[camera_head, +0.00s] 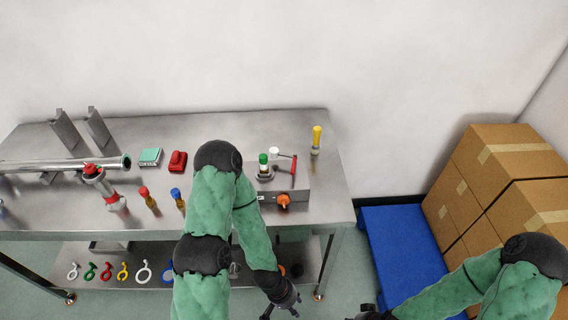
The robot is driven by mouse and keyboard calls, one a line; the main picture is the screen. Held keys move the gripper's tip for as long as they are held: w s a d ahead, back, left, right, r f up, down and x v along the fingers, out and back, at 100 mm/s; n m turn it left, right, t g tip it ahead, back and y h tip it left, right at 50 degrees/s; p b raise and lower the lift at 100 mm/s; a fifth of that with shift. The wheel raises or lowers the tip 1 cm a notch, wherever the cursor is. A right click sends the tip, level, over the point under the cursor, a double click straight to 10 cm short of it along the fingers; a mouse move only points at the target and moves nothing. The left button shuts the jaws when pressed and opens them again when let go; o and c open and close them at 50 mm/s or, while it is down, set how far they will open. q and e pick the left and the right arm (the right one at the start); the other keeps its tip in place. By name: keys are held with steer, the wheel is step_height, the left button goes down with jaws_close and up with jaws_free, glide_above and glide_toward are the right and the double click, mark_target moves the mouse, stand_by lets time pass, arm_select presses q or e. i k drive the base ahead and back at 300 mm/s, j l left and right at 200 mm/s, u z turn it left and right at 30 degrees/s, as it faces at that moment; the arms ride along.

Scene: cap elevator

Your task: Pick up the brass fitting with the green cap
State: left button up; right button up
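The green-capped fitting (264,168) stands upright on a round base on the grey metal station at the right part of the table. Its body is small and pale here, so I cannot make out brass. My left gripper (281,309) is low in the picture, in front of the table's edge and well apart from the fitting. Its dark fingers look spread and empty, with their tips near the bottom edge. My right gripper (366,313) shows only in part at the bottom edge, right of the left one; its fingers are mostly cut off.
A red lever (294,164) and an orange knob (283,200) are on the station. A yellow-capped item (316,140) stands behind right. Red-capped (148,198) and blue-capped (178,197) fittings stand left of my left arm. Cardboard boxes (505,160) and a blue pallet (400,250) are right.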

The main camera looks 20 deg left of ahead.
mark_target(263, 157)
steer(key=l+u, duration=0.15)
steer(key=u, duration=1.3)
